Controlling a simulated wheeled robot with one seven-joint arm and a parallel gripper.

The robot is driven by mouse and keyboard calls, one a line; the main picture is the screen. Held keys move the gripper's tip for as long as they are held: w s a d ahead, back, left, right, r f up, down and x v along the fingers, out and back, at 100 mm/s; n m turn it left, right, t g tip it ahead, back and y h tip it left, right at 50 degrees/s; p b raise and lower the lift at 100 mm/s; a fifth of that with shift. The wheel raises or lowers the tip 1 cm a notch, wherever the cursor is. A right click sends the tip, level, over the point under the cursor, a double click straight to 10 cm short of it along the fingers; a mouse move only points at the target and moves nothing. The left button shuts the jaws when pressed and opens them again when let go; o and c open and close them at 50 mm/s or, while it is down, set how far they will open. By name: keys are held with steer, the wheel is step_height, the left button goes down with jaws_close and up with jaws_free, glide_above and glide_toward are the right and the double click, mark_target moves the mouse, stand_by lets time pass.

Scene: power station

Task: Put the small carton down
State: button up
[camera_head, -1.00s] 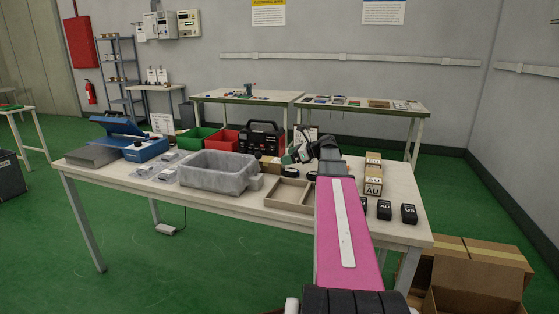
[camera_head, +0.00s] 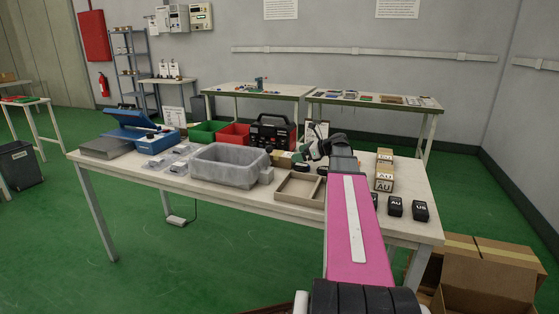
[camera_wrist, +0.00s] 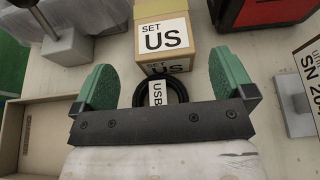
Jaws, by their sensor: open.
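The small carton (camera_wrist: 164,36), brown with a white "SET US" label, sits on the table in the wrist view, just ahead of my gripper. A black coiled cable (camera_wrist: 178,92) with a "USB" tag lies between the fingers, partly hidden by the gripper's bar.
An empty brown tray (camera_head: 298,200) and a grey bin (camera_head: 228,178) stand left of my arm. Stacked "AU" cartons (camera_head: 384,176) and black boxes (camera_head: 419,211) are on the right. A black and red case (camera_head: 272,132) stands behind. A metal post (camera_wrist: 68,45) is near the left finger.

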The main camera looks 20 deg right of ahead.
mark_target(289, 155)
steer(key=shift+w+x, duration=0.2)
steer(key=shift+x, duration=2.65)
steer(key=shift+r, duration=0.25)
steer(key=c, duration=1.3)
